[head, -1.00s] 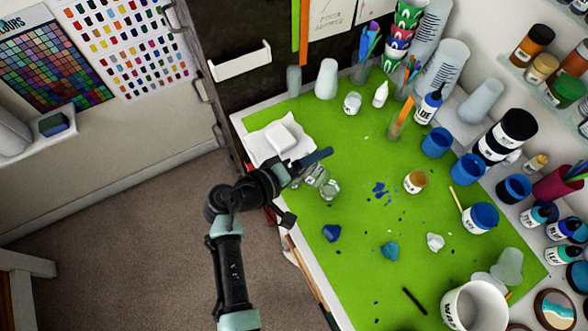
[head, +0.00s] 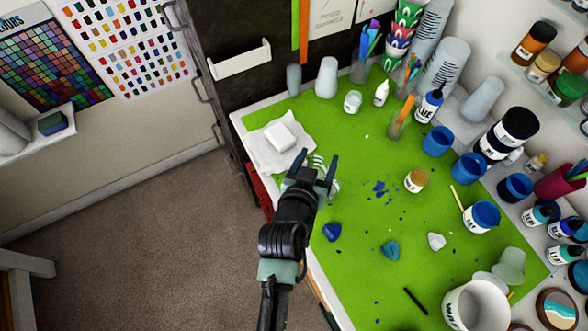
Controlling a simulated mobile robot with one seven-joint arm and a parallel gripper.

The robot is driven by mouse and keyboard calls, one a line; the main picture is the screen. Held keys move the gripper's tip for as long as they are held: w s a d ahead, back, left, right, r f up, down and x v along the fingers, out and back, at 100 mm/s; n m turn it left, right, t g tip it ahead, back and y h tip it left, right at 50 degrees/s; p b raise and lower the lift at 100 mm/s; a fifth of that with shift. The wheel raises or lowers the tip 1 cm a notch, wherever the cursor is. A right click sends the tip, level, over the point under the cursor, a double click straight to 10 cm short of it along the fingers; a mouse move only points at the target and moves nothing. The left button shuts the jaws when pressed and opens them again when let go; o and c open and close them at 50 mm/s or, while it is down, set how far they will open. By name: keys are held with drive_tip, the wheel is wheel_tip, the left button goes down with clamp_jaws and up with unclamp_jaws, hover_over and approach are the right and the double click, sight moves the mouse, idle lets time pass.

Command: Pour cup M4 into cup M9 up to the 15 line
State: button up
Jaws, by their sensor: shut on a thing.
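My gripper (head: 315,168) is over the left part of the green mat, its fingers pointing toward the back. It is shut on a small clear cup (head: 317,161) with pale marks, seen between the two fingers. Part of another clear cup (head: 335,188) shows just right of and below the fingers, mostly hidden by the gripper. I cannot read M4 or M9 on either cup, nor see the 15 line or the liquid level. I cannot tell whether the two cups touch, or whether the held cup is tilted.
The green mat (head: 375,235) bears blue drips and several small stones. A white block on a paper towel (head: 268,158) lies to the left. Blue cups (head: 437,141) and bottles line the right. A white bucket (head: 476,305) stands front right.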

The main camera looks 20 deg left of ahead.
idle(0.3)
wheel_tip(320, 180, up, 2)
drive_tip(key=shift+r+p, duration=0.1)
drive_tip(key=shift+p, duration=0.95)
drive_tip(key=shift+w+f, duration=0.1)
drive_tip(key=shift+f, duration=0.1)
